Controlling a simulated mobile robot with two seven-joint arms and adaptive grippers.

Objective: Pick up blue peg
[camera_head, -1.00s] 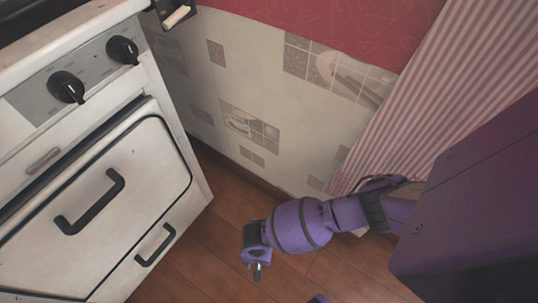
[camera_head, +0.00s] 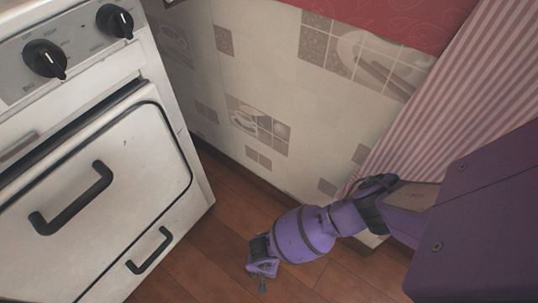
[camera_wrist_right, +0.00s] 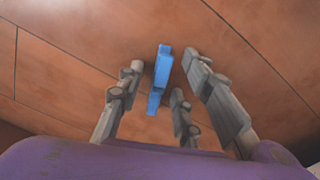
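The blue peg (camera_wrist_right: 160,78) shows in the right wrist view as a bright blue narrow piece against the brown wood floor. In the head view my right gripper (camera_head: 262,272) hangs at the end of my purple arm, low over the floor. The peg does not show in the head view. My left gripper is in neither view.
A white stove (camera_head: 110,150) with black knobs and handles stands on the left. A tiled-pattern wall (camera_head: 285,110) and a pink striped cloth (camera_head: 450,100) are behind and right of my arm. Wood floor (camera_head: 218,240) is clear between the stove and my gripper.

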